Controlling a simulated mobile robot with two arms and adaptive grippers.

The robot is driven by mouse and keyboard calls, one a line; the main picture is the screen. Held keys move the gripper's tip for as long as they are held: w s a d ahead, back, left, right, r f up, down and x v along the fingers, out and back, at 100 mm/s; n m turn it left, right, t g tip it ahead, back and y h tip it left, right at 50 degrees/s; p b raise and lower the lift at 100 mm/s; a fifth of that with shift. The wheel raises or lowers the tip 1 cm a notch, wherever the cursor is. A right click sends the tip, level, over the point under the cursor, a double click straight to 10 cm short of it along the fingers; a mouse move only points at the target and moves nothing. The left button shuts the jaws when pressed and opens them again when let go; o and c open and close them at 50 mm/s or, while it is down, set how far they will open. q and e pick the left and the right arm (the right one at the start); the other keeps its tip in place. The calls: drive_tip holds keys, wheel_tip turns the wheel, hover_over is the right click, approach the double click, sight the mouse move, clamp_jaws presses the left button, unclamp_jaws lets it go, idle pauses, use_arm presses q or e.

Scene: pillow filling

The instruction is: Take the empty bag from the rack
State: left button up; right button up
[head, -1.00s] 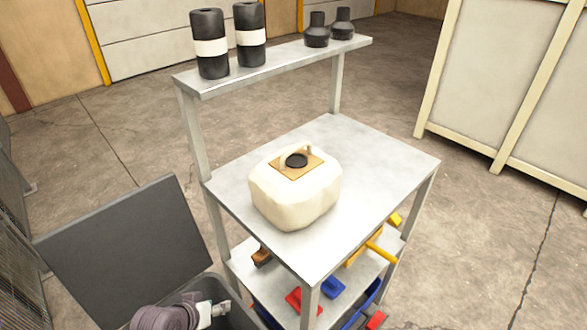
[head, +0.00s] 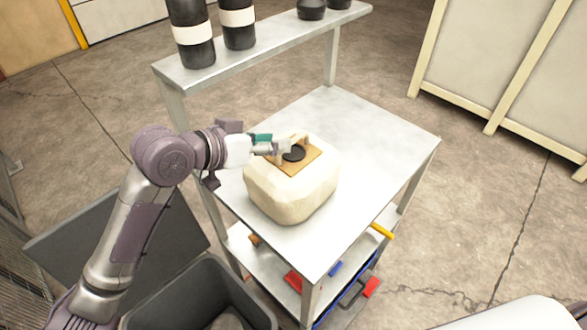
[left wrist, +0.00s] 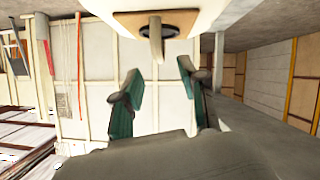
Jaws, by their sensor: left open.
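The cream, rounded bag (head: 290,195) sits on the grey table top of the metal rack (head: 375,150). A tan plate with a black round disc and a small upright handle (head: 301,138) is on top of it. My left gripper (head: 277,148) reaches in from the left, level with the handle. In the left wrist view, the left gripper (left wrist: 158,76) is open with its two teal-padded fingers apart. The handle (left wrist: 156,38) lies ahead, in line with the gap, with no clear grip on it. My right gripper is not in view.
Black rolls with white bands (head: 190,35) stand on the upper shelf (head: 260,60). Coloured items, one a red piece (head: 371,286), are on the lower shelves. A dark open bin (head: 200,292) stands at the rack's left. The table top right of the bag is clear.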

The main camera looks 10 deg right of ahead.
sight(293, 139)
use_arm(q)
drive_tip(key=shift+w+d+f, duration=0.25)
drive_tip(key=shift+d+f, duration=0.05)
drive_tip(key=shift+d, duration=0.25)
drive_tip(key=shift+w+d+f+p, duration=0.1)
drive_tip(key=shift+w+d+p, duration=0.05)
drive_tip(key=shift+d+p, duration=0.2)
drive_tip(key=p+x, duration=0.1)
drive_tip(key=x, duration=0.2)
drive_tip(key=shift+d+f, duration=0.15)
drive_tip(key=shift+d, duration=0.05)
drive_tip(key=shift+w+d+f, duration=0.25)
drive_tip(key=shift+d, duration=0.1)
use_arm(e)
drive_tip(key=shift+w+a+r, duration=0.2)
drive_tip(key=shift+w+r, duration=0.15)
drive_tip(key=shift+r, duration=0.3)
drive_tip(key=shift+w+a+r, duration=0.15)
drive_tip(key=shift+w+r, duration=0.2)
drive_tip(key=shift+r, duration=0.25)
use_arm(q)
drive_tip(key=shift+a, duration=0.1)
drive_tip(key=shift+c, duration=1.4)
clamp_jaws()
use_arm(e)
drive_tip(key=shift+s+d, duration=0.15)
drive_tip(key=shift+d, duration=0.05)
